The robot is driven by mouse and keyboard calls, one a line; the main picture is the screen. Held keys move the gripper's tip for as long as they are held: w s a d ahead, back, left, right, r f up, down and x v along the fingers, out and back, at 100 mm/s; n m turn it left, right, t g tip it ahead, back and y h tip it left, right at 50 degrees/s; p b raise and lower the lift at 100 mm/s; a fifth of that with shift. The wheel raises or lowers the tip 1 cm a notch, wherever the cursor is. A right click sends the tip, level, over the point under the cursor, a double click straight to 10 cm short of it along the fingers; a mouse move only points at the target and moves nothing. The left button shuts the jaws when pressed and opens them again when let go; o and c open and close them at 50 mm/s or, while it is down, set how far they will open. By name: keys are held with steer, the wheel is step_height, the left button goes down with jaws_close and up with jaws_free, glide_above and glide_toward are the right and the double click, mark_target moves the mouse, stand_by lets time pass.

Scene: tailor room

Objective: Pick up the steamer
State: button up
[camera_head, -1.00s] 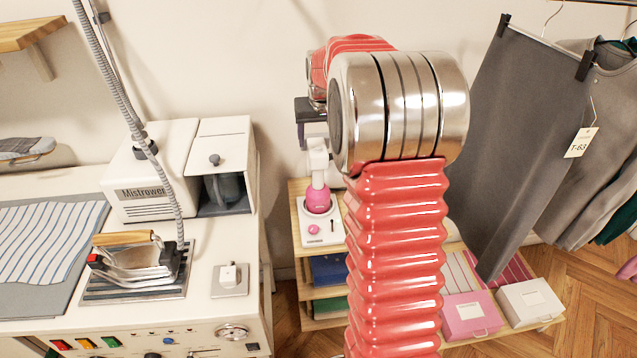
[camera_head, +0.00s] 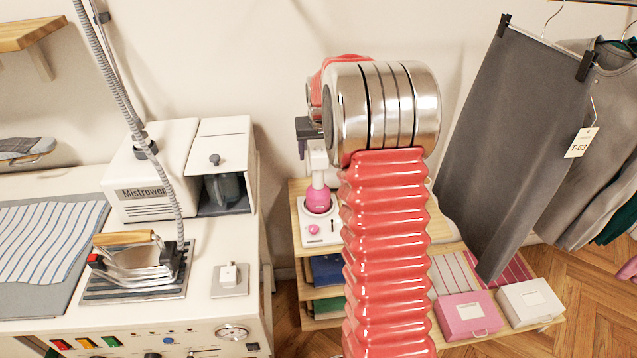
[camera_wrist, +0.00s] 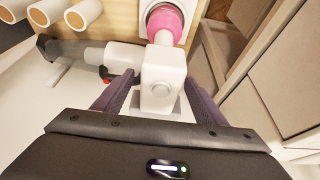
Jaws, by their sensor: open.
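The steamer is white with a round pink part (camera_head: 317,199) and stands on a white base (camera_head: 321,231) on the wooden shelf. In the wrist view its white block-shaped part (camera_wrist: 162,72) is in the middle, with the pink part (camera_wrist: 166,22) beyond it. My gripper (camera_wrist: 163,92) is open, with one dark finger on each side of the white block. I cannot tell whether either finger touches it. In the head view my arm hides most of my gripper, and only a dark piece of it shows above the steamer.
A wooden shelf unit (camera_head: 297,215) holds the steamer beside a white ironing station (camera_head: 225,312) with an iron (camera_head: 137,262). Pink (camera_head: 468,316) and white (camera_head: 530,302) boxes sit low.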

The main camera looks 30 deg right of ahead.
steer(key=shift+w+d+f, duration=0.1)
steer(key=shift+w+f, duration=0.05)
steer(key=shift+f, duration=0.3)
jaws_close()
stand_by(0.9)
steer(key=shift+r, duration=0.2)
